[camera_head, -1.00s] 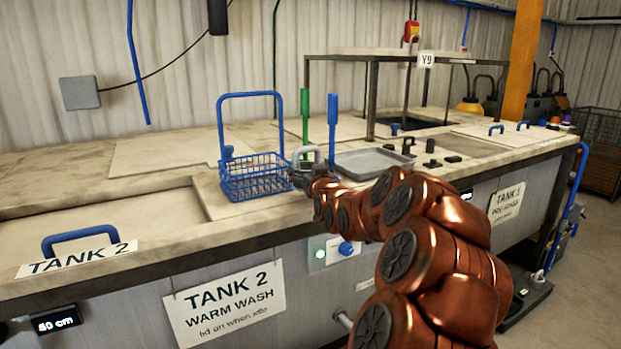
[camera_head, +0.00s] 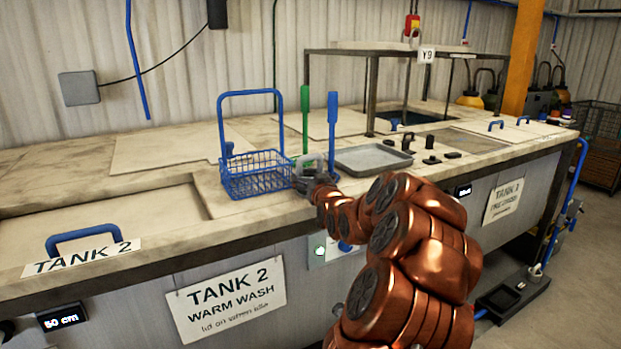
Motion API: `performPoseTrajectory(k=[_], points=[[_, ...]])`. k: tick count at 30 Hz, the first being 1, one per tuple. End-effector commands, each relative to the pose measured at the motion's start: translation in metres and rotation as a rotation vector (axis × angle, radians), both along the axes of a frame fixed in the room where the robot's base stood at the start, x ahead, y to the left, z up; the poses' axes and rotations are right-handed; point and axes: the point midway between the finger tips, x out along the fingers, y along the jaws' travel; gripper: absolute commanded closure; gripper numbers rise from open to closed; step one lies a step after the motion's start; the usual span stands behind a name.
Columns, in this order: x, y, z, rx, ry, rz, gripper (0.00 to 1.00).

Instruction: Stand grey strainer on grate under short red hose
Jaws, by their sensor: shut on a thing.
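My gripper (camera_head: 309,183) is at the front of the counter, just right of the blue wire basket. It is shut on a small grey thing with a looped top, which I take to be the grey strainer (camera_head: 313,160). My arm and gripper hide most of it, and I cannot tell whether it touches the counter. A grey, grate-like panel (camera_head: 478,142) lies in the counter at the right. I cannot make out a short red hose.
A blue basket (camera_head: 256,181) with a tall handle stands left of my gripper. A green upright handle (camera_head: 305,118) and a blue one (camera_head: 332,125) rise close behind. A grey tray (camera_head: 373,158), dark fittings (camera_head: 431,143) and a shelf frame (camera_head: 371,95) stand to the right.

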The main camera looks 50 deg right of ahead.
Motion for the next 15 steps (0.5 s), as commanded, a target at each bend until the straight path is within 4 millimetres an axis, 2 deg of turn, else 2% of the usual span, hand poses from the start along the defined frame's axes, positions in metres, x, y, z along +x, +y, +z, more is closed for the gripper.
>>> performPoseTrajectory(k=[5, 6, 9, 15], points=[[0.0000, 0.0000, -0.0041, -0.001, -0.001, 0.000, 0.53], [0.0000, 0.0000, -0.0033, -0.001, -0.001, 0.000, 0.10], [0.0000, 0.0000, -0.0027, -0.001, -0.001, 0.000, 0.00], [-0.0001, -0.0002, -0.0025, -0.001, -0.001, 0.000, 0.00]])
